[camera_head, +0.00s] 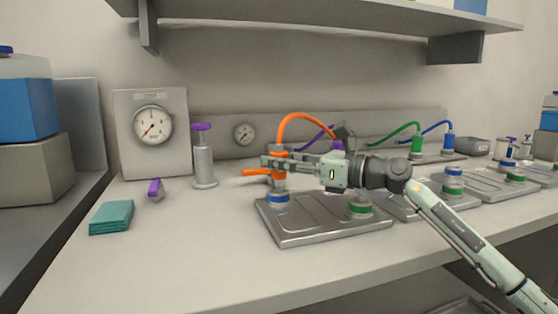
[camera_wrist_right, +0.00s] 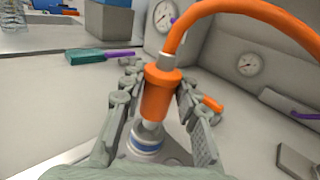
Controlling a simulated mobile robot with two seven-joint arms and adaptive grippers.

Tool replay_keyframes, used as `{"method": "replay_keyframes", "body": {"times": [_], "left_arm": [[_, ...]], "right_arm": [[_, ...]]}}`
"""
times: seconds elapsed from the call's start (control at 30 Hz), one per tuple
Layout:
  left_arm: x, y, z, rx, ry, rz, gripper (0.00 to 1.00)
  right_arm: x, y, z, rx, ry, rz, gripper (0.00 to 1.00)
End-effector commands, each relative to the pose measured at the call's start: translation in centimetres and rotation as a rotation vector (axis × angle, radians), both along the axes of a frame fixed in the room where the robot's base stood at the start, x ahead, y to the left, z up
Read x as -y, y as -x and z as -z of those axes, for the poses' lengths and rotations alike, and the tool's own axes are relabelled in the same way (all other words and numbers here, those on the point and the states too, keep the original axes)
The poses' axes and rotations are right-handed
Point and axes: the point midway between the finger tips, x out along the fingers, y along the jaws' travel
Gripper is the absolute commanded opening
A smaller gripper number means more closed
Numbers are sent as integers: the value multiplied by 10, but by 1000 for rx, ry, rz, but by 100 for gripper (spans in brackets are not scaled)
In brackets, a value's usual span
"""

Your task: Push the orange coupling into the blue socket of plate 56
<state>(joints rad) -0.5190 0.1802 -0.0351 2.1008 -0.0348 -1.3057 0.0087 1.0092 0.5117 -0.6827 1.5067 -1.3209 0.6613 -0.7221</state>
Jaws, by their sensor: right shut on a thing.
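The orange coupling (camera_head: 279,180) is held upright above the near plate, with an orange hose (camera_head: 305,118) arching from its top. My right gripper (camera_head: 272,164) is shut on it from the right; in the right wrist view the fingers (camera_wrist_right: 155,95) flank the coupling (camera_wrist_right: 160,92). The blue-ringed socket (camera_head: 279,198) is straight below it on the metal plate (camera_head: 320,230). In the right wrist view, the coupling's pale lower tip meets the top of the blue socket (camera_wrist_right: 147,143); how deep it sits cannot be told. No plate number is readable. My left gripper is not in view.
A green-ringed socket (camera_head: 360,207) is on the same plate, below my right wrist. More plates (camera_head: 505,182) stand to the right. A purple-topped cylinder (camera_head: 204,165), a gauge box (camera_head: 152,135) and a teal block (camera_head: 112,217) are left. The front-left bench is clear.

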Motion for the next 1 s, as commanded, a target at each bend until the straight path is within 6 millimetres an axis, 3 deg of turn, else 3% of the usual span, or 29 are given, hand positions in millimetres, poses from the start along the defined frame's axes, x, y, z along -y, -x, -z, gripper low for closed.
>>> {"method": "replay_keyframes", "body": {"times": [1.0], "left_arm": [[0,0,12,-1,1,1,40]], "right_arm": [[0,0,13,0,-1,0,0]]}}
